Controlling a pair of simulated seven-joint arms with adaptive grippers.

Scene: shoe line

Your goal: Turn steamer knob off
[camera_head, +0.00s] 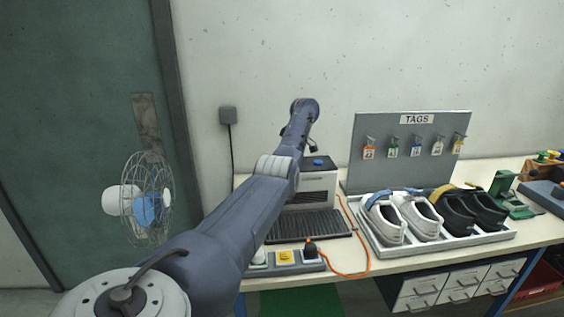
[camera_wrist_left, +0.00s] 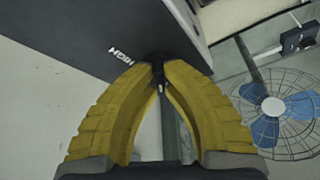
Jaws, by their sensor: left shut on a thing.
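The steamer (camera_head: 318,184) is a white box with a dark top and a blue button, standing on the bench behind a black ribbed tray (camera_head: 312,224). My left arm crosses in front of it, and the left gripper is hidden in the head view. The fingers hide most of the knob. My right gripper is not in view.
White and black shoes stand in a tray (camera_head: 440,248) to the right, before a TAGS board (camera_head: 410,140).

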